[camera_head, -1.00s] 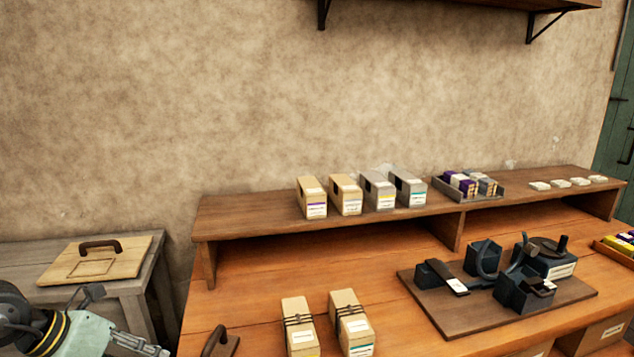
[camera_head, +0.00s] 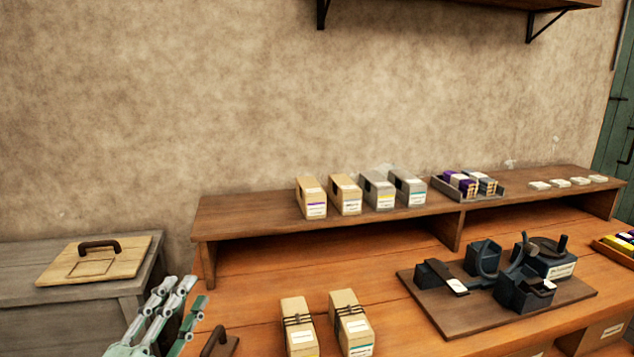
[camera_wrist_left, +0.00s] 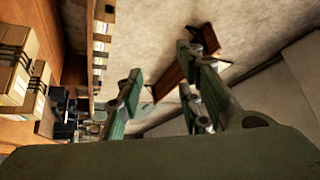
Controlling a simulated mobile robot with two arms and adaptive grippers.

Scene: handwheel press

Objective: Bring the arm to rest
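My left gripper (camera_head: 172,312) is at the lower left of the head view, with its fingers pointing up. It is in front of the gap between the grey side table and the wooden bench. In the left wrist view the fingers (camera_wrist_left: 160,100) stand apart with nothing between them, so it is open and empty. My right gripper is in neither view. The handwheel press (camera_head: 523,287), dark with several blocks, stands on a brown board at the right of the bench.
The wooden bench (camera_head: 270,265) carries two strapped boxes (camera_head: 299,327) (camera_head: 351,322) near its front and a dark handle (camera_head: 215,343) by its left corner. A raised shelf (camera_head: 330,222) holds several boxes. A handled wooden board (camera_head: 95,262) lies on the grey side table (camera_head: 40,312).

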